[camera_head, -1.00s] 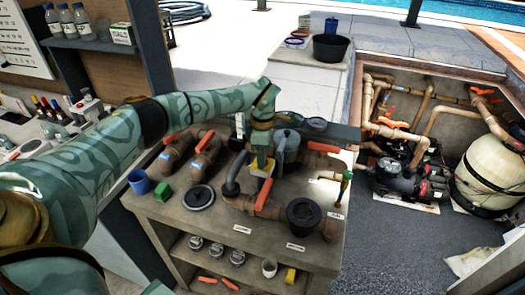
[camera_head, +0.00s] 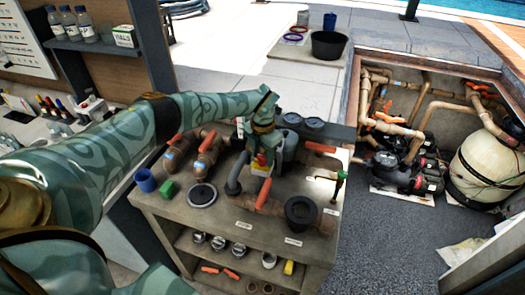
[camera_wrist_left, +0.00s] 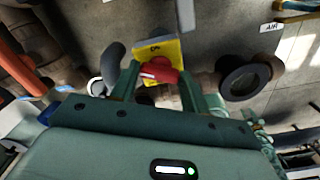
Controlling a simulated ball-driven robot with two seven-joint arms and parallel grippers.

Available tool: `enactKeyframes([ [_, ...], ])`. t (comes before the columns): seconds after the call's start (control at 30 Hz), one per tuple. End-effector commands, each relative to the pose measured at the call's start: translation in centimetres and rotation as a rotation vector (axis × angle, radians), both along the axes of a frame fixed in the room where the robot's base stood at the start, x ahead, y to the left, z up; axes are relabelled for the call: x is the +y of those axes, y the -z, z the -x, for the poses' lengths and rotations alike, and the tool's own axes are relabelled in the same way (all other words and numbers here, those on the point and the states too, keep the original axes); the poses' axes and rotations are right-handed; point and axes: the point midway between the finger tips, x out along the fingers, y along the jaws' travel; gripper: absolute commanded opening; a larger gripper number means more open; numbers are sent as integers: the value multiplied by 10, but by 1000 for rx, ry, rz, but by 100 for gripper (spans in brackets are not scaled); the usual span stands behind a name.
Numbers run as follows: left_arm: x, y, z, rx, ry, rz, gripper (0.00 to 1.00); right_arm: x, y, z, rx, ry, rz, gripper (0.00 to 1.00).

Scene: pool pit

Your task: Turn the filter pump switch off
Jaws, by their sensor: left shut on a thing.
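The filter pump switch is a red knob (camera_wrist_left: 158,72) on a yellow plate (camera_wrist_left: 168,48) in the left wrist view. The plate carries small dark lettering beside the knob, too small to read surely. My left gripper (camera_wrist_left: 160,84) is shut on the red knob, with one green finger on each side of it. In the head view my left gripper (camera_head: 263,152) reaches down over the middle of the pipework bench and hides most of the switch. My right gripper is in neither view.
The bench (camera_head: 225,222) carries brown pipes with orange-red handles, a black round fitting (camera_head: 301,210), a blue cup (camera_head: 145,181) and a green block (camera_head: 168,190). Gauges (camera_head: 315,123) stand behind the gripper. The pump pit (camera_head: 405,190) lies to the right.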

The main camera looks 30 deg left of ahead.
Motion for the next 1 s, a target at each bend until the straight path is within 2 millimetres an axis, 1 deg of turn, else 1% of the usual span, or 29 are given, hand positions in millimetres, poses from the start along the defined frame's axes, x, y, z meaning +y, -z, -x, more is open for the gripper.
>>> enactKeyframes([
  [0.03,0,-4,-1,-4,-42,0,23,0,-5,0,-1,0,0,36],
  [0.2,0,-4,-1,-5,-189,0,23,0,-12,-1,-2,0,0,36],
  [0.5,0,-3,-2,-5,-381,0,23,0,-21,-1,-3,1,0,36],
  [0.7,0,-3,-2,-6,-449,1,23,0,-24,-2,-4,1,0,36],
  [1.0,1,-2,-2,-6,-480,1,23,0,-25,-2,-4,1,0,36],
])
